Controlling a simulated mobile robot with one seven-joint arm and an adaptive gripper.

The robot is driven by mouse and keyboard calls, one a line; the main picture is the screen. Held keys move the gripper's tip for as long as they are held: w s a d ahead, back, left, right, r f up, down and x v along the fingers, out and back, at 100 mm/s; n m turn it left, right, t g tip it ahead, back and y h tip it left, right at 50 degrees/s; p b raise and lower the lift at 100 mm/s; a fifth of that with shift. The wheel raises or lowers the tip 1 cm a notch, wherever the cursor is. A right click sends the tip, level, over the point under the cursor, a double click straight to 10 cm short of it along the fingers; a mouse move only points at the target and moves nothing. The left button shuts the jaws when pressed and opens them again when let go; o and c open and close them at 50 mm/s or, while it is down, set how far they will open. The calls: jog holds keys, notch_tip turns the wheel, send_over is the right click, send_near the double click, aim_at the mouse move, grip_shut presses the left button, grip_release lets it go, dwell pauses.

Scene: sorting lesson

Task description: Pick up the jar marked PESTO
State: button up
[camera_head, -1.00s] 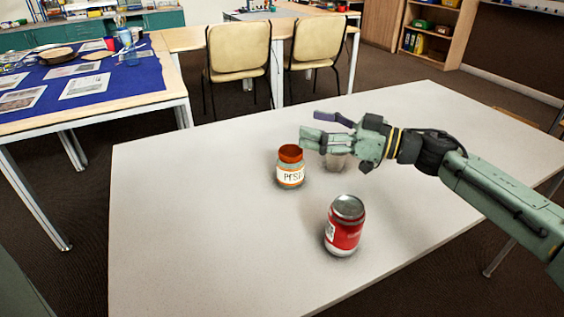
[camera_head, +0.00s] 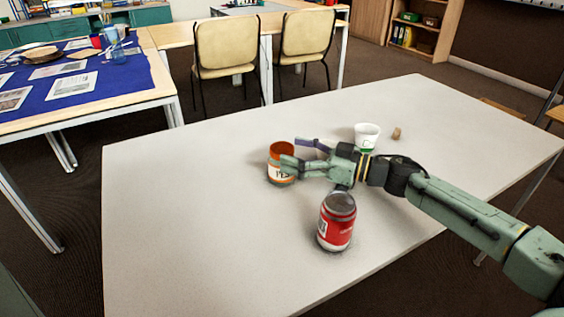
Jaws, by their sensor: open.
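The PESTO jar (camera_head: 276,173) stands upright on the white table, with an orange lid and a white label, now partly covered by my gripper. My gripper (camera_head: 296,152) is open and low, reaching in from the right. One pale green finger overlaps the right side of the jar in the picture, and the other, purplish finger is a little farther back. I cannot tell whether either touches the jar.
A red can-shaped jar (camera_head: 337,222) with a grey lid stands just in front of my gripper. A white cup with a green mark (camera_head: 367,137) and a small brown cork-like piece (camera_head: 397,133) stand behind my arm. The table's left side (camera_head: 180,220) is clear.

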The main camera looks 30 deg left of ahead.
aim_at(282, 148)
jog(key=a, duration=0.4)
jog(key=shift+s, duration=0.4)
jog(key=shift+d, duration=0.1)
jog(key=shift+c, duration=0.3)
jog(key=c, duration=1.3)
